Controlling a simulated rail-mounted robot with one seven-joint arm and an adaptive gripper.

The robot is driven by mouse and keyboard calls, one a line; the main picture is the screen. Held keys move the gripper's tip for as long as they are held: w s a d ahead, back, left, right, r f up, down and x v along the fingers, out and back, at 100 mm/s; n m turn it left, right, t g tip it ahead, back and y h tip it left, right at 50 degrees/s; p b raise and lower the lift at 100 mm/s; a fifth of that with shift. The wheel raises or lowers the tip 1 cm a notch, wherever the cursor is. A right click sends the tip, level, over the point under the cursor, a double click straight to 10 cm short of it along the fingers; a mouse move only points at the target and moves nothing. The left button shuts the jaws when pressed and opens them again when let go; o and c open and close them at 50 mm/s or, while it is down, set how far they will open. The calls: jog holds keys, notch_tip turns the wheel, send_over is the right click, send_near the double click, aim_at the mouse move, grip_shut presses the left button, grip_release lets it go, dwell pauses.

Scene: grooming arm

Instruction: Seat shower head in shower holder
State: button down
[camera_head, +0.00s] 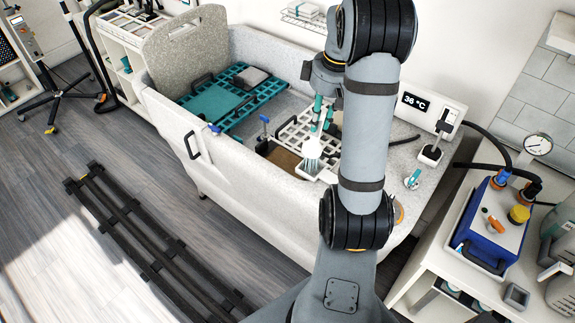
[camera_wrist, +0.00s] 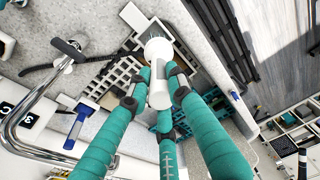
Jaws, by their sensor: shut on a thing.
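The shower head (camera_wrist: 158,50) is white and sits between the teal fingers of my gripper (camera_wrist: 159,96), which are closed around its white body. In the head view the shower head (camera_head: 312,148) hangs below my gripper (camera_head: 322,112), over the inside of the tub, apart from the tub's right-hand ledge. The shower holder is not clearly identifiable. A small white-and-black fixture (camera_head: 430,155) stands on the right ledge near the temperature display, but I cannot tell whether it is the holder. My arm hides part of the ledge and tub.
The pale tub (camera_head: 240,170) holds teal and white grates. The temperature display (camera_head: 415,102) reads 36 °C. In the wrist view a chrome pipe (camera_wrist: 30,125), a black hose (camera_wrist: 60,66) and a blue-handled fitting (camera_wrist: 75,125) lie left of the fingers. A blue machine (camera_head: 490,225) stands at right.

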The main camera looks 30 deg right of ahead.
aim_at(314, 140)
jog(key=shift+s+d, duration=0.15)
jog(key=shift+s, duration=0.15)
jog(key=shift+f, duration=0.15)
jog(key=shift+w+a+f+m+g+h+b, duration=0.1)
jog(key=shift+w+f+m+g+b, duration=0.2)
jog(key=shift+f, duration=0.55)
jog(key=shift+w+a+f+m+g+h+b, duration=0.2)
jog(key=shift+f+m+b, duration=0.25)
jog(key=shift+f, duration=0.35)
jog(key=shift+w+d+f+m+g+b, duration=0.1)
jog(key=shift+w+f+m+g+b, duration=0.2)
jog(key=shift+f, duration=0.55)
jog(key=shift+a, duration=0.1)
jog(key=shift+f+b, duration=1.3)
jog(key=shift+f, duration=0.35)
jog(key=c, duration=1.6)
grip_release()
jog(key=shift+o, duration=0.6)
jog(key=r, duration=1.2)
jog(key=shift+s, duration=0.25)
